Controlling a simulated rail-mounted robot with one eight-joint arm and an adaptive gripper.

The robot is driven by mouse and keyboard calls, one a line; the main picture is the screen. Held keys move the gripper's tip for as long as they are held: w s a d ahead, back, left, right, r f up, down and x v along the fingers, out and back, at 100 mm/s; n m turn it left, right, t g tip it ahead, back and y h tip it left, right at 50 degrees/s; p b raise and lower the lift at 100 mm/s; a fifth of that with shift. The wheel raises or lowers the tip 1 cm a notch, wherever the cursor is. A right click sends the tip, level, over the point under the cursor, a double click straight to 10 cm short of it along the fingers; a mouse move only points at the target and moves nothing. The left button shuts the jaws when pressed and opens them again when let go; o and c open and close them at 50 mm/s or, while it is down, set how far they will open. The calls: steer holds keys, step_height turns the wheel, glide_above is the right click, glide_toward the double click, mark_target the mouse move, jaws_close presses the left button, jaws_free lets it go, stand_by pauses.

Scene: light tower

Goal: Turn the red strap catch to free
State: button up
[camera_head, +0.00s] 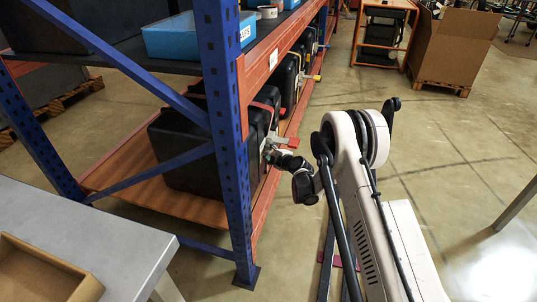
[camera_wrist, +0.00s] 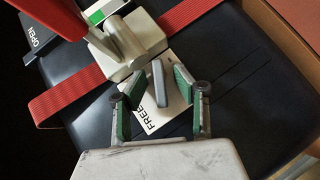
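The red strap (camera_wrist: 205,12) runs across a black case (camera_wrist: 245,75) in the wrist view. A pale grey catch body (camera_wrist: 145,40) sits on it, with a red lever (camera_wrist: 128,38) above. A white label reading FREE (camera_wrist: 172,85) lies below the catch; an OPEN label (camera_wrist: 33,35) is at upper left. A short grey bar (camera_wrist: 159,84) stands between my fingers, with gaps on both sides. My gripper (camera_wrist: 158,88) is open, its green pads over the FREE label. In the head view, my gripper (camera_head: 268,153) is beside the case; the red lever (camera_head: 283,141) shows behind it.
A blue rack post (camera_head: 228,130) and orange shelf beam (camera_head: 265,60) stand left of my arm. More black cases (camera_head: 290,80) line the lower shelf. A grey table (camera_head: 80,225) with a cardboard tray is at lower left. Open floor lies to the right.

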steer(key=shift+c, duration=0.5)
jaws_close()
steer(key=shift+r, duration=0.1)
steer(key=m+g, duration=0.1)
steer(key=g, duration=0.1)
steer(key=shift+w+r+m+g+p, duration=0.2)
steer(key=shift+m+g+p, duration=0.2)
steer(key=shift+w+d+r+m+g, duration=0.1)
steer(key=shift+w+m+g, duration=0.1)
steer(key=shift+m+g, duration=0.95)
steer(key=shift+g, duration=0.45)
steer(key=shift+o, duration=0.5)
jaws_free()
